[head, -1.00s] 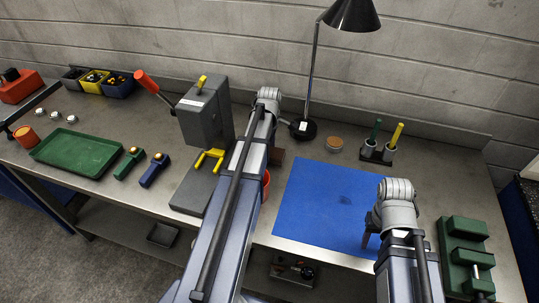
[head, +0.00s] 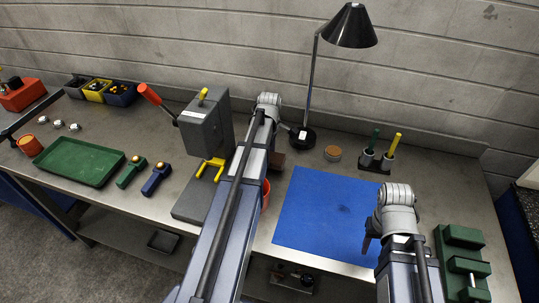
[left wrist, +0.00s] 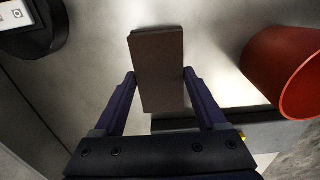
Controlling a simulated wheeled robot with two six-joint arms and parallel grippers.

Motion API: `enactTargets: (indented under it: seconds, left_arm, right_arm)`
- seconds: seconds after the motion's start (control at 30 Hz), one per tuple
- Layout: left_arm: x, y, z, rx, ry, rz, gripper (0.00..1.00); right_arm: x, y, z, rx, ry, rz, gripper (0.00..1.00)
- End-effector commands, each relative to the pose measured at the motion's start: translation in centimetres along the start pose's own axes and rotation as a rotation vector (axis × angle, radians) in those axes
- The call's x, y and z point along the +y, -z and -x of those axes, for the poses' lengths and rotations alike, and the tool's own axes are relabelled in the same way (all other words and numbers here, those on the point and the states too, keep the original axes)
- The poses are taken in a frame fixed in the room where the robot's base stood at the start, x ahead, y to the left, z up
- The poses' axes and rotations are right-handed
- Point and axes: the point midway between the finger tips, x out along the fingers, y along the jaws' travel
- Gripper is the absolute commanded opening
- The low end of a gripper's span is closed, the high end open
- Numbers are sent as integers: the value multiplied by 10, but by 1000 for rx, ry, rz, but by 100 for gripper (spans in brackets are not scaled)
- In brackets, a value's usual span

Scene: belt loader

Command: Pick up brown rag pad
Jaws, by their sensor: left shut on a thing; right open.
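The brown rag pad (left wrist: 158,70) is a flat brown block between the two fingers of my left gripper (left wrist: 159,76) in the left wrist view. The fingers are shut on its sides, and its far end sticks out past them. In the head view only a small part of the pad (head: 277,160) shows beside my left wrist; my arm hides the rest and the fingers. I cannot tell how far the pad is above the bench. My right gripper (head: 369,236) is open and appears empty over the right edge of the blue mat (head: 325,215).
The lamp (head: 302,138) and a grey press (head: 205,128) flank my left wrist. A green vise-like fixture (head: 462,262) is at right. The blue mat is clear.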

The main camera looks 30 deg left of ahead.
Motion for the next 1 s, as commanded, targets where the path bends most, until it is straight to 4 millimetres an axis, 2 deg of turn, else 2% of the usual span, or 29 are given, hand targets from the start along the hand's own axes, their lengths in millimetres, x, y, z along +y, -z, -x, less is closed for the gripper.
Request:
enactTargets:
  seconds: [0.03, 0.4, 0.57, 0.83, 0.87, 1.0]
  left_arm:
    - [0, 0, 14, 0, 0, 0, 11]
    - [0, 0, 70, 0, 0, 0, 11]
    - [0, 0, 79, 0, 0, 0, 11]
    - [0, 0, 78, 0, 0, 0, 11]
    - [0, 0, 78, 0, 0, 0, 73]
    - [0, 0, 78, 0, 0, 0, 57]
  right_arm:
    - [1, -1, 14, 0, 0, 0, 50]
    - [7, -4, 69, 0, 0, 2, 50]
    - [8, -5, 78, 0, 0, 2, 50]
    - [7, -4, 77, 0, 0, 2, 50]
    - [7, -4, 77, 0, 0, 2, 50]
    - [7, -4, 77, 0, 0, 2, 50]
